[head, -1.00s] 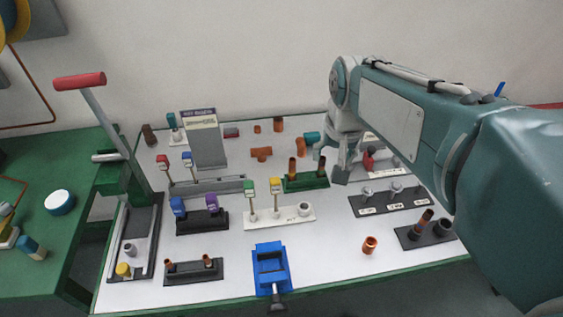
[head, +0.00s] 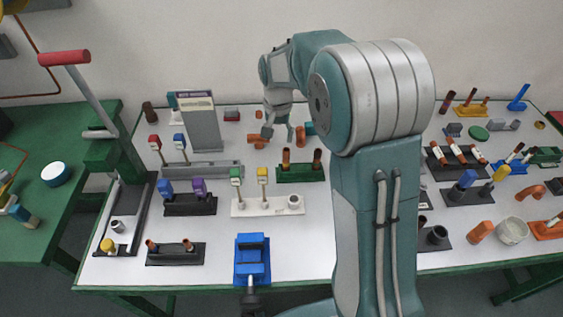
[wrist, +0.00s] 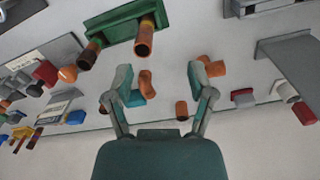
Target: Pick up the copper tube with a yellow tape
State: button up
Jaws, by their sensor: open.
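Two copper tubes (head: 286,158) stand upright in a green holder (head: 300,174) in the middle of the table. They show in the wrist view (wrist: 143,42) at the top, beyond my fingers. Other copper-coloured tubes (head: 458,152) lie on a dark rack at the right. My gripper (head: 277,132) is over the back middle of the table, left of and behind the green holder. In the wrist view its fingers (wrist: 160,84) are spread and empty.
Orange fittings (wrist: 146,82) lie below and beside my fingers. A grey sign stand (head: 203,125) is left of my gripper. A blue vise (head: 252,262) sits at the front edge. A red-handled lever (head: 64,57) rises at the left. My arm hides part of the table's right half.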

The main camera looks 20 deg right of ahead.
aim_at(287, 149)
jog(key=d+f, duration=0.1)
jog(key=f, duration=0.1)
jog(key=d+f, duration=0.1)
jog(key=f, duration=0.1)
jog(key=d+f, duration=0.1)
jog(key=f, duration=0.1)
jog(key=shift+s, duration=0.25)
jog(key=shift+a+f, duration=0.25)
jog(key=shift+a, duration=0.5)
jog(key=shift+d, duration=0.15)
jog(key=c, duration=0.7)
jog(key=shift+d, duration=0.3)
grip_shut()
